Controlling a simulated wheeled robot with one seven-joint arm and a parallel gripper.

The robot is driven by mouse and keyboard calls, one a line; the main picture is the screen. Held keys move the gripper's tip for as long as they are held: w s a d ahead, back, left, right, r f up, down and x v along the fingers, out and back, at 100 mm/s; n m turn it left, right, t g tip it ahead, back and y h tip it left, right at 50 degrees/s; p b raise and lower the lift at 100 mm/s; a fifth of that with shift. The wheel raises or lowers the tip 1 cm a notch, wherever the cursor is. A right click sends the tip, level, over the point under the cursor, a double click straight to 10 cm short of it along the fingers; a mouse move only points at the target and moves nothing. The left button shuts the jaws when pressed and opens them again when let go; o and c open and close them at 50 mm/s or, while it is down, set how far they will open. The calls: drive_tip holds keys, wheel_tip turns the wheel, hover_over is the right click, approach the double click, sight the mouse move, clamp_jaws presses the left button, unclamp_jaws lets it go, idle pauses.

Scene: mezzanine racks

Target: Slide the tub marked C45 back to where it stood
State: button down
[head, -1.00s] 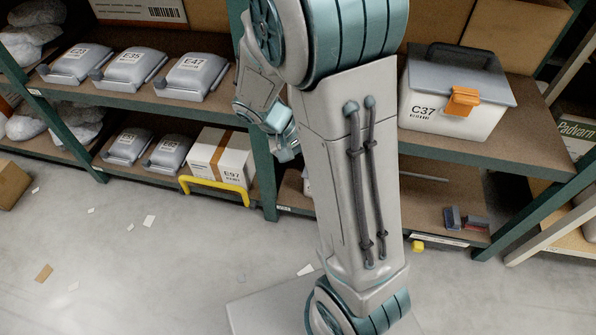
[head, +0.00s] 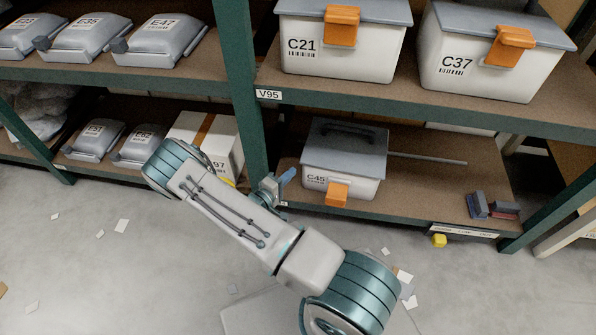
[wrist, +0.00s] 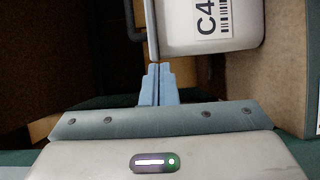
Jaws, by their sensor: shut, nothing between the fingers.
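The tub marked C45 (head: 342,176) is a white box with a grey lid, a dark lid handle and an orange front latch (head: 337,194). It stands on the lower shelf board (head: 425,196), near its front left part. My gripper (head: 289,176) is just left of the tub's front left corner, low by the upright. In the wrist view the tub (wrist: 240,28) shows sideways, with part of its label. My gripper (wrist: 159,68) has its two blue fingers together and empty, close by the tub's edge. I cannot tell whether they touch it.
Tubs C21 (head: 340,65) and C37 (head: 490,72) stand on the shelf above. A green upright (head: 244,90) is left of my gripper. A thin rod (head: 430,159) and small dark blocks (head: 490,207) lie right of C45.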

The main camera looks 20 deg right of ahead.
drive_tip(key=f+t, duration=0.1)
drive_tip(key=f, duration=0.1)
drive_tip(key=w+f+n+t+y+b, duration=0.1)
drive_tip(key=f, duration=0.2)
drive_tip(key=f+n+t+b, duration=0.1)
drive_tip(key=f, duration=0.2)
drive_tip(key=shift+w+a+f+y, duration=0.15)
drive_tip(key=shift+w+a+y, duration=0.15)
drive_tip(key=shift+w+a, duration=0.1)
drive_tip(key=b+x, duration=0.3)
drive_tip(key=x, duration=0.6)
drive_tip(key=shift+b, duration=0.3)
drive_tip(key=shift+w+d, duration=0.35)
drive_tip(key=shift+s+r, duration=0.1)
drive_tip(key=shift+r, duration=0.15)
